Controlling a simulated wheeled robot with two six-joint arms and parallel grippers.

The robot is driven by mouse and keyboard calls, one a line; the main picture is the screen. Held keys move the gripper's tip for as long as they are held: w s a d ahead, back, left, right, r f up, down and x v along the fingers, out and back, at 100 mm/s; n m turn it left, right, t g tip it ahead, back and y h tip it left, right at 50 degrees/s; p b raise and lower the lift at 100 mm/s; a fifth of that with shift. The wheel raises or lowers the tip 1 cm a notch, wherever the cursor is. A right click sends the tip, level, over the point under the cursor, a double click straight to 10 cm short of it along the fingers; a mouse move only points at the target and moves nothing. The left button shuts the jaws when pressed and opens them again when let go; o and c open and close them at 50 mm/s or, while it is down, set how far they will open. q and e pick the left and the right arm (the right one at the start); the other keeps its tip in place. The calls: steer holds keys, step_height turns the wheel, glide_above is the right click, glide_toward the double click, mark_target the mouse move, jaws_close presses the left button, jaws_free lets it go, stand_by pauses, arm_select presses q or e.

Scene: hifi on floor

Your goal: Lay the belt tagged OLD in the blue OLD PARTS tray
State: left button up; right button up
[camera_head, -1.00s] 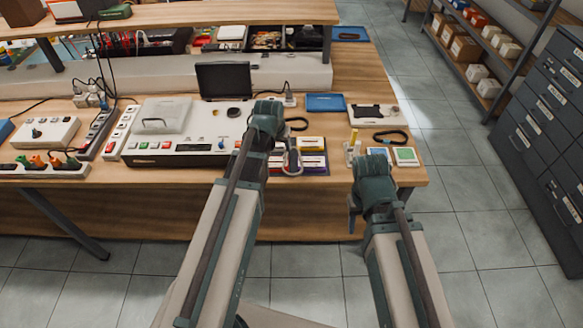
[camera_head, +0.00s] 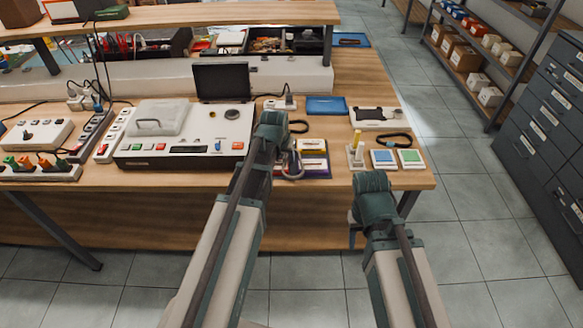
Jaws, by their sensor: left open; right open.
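Two dark belt loops lie on the wooden bench. One belt (camera_head: 299,127) is just right of my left gripper. The other belt (camera_head: 394,140) is at the right, behind two small coloured cards. I cannot read an OLD tag on either. A blue tray (camera_head: 326,106) lies flat behind the first belt; its lettering is not legible. My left gripper (camera_head: 270,128) is over the bench beside the white machine, its fingers largely hidden by its own wrist. My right gripper (camera_head: 371,202) is at the bench's front edge, fingers mostly hidden. I see nothing held in either.
A white machine (camera_head: 185,138) with a dark screen stands left of my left arm. Yellow and purple boxes (camera_head: 313,157) and a small stand with a yellow stick (camera_head: 356,150) are near the front edge. Another blue tray (camera_head: 352,40) is at the back. Dark drawers (camera_head: 545,120) stand right.

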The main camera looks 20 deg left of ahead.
arm_select(q)
steer(key=shift+r, duration=0.1)
jaws_close()
stand_by(0.4)
